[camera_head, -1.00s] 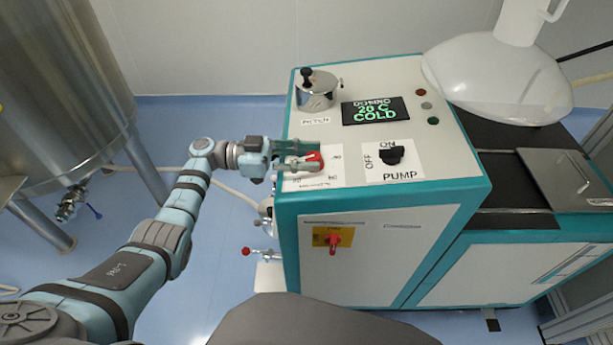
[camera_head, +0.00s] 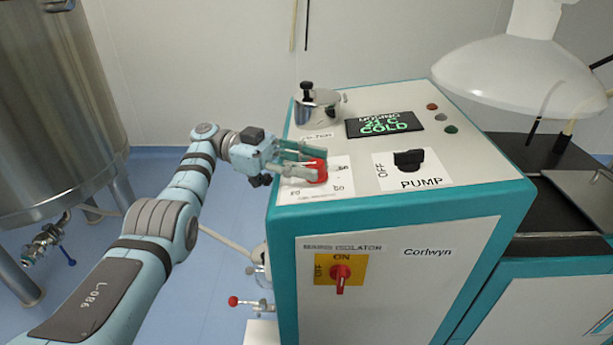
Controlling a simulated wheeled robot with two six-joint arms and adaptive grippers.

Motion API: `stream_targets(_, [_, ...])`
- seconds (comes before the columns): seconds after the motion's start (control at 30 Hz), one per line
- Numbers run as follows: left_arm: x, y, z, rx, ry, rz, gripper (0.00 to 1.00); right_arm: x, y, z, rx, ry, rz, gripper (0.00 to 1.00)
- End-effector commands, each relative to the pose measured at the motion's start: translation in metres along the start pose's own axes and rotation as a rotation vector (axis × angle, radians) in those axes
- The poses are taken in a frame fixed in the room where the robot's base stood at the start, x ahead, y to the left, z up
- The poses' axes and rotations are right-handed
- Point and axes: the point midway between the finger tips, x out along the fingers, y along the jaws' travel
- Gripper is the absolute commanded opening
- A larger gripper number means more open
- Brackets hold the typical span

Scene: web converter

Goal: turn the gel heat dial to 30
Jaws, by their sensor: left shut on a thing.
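The gel heat dial is a red knob (camera_head: 318,171) on a white scale plate (camera_head: 330,189) at the left front of the machine's sloped top. My left gripper (camera_head: 306,165) reaches in from the left and is shut on the red dial, its fingers on either side. The fingers hide part of the dial and scale, so I cannot read its setting. My right gripper is not in view.
A black pump switch (camera_head: 409,161) stands right of the dial. A metal pot (camera_head: 317,107) sits behind it. A red isolator (camera_head: 341,276) is on the front panel. A steel tank (camera_head: 45,110) stands at the left, and a white hopper (camera_head: 520,70) at the right.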

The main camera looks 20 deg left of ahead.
Motion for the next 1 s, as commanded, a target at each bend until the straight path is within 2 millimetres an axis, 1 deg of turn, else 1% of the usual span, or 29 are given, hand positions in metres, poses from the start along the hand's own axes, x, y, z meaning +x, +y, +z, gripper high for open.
stream_targets(0.03, [0.0,0.001,0.003,-0.005,-0.003,0.005,0.02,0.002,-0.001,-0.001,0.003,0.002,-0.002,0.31])
stream_targets(0.4, [0.0,0.001,0.002,-0.005,-0.003,0.007,0.02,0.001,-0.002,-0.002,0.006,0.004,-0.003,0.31])
stream_targets(0.43, [0.0,0.001,0.002,-0.005,-0.003,0.006,0.32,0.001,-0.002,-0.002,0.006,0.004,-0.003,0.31])
stream_targets(0.53, [0.0,0.001,0.002,-0.004,-0.002,0.006,0.48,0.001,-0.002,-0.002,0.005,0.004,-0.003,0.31])
stream_targets(0.57, [0.0,0.001,0.001,-0.004,-0.002,0.006,0.51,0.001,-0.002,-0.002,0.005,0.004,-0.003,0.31])
stream_targets(0.87, [0.0,0.0,-0.001,-0.001,-0.002,0.004,0.51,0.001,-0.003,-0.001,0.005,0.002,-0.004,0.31])
stream_targets(0.97, [0.0,-0.001,-0.012,0.003,-0.002,0.004,0.51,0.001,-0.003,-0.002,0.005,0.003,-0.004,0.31])
stream_targets(1.0, [0.0,-0.001,-0.02,0.004,-0.002,0.004,0.51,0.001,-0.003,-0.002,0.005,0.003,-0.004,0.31])
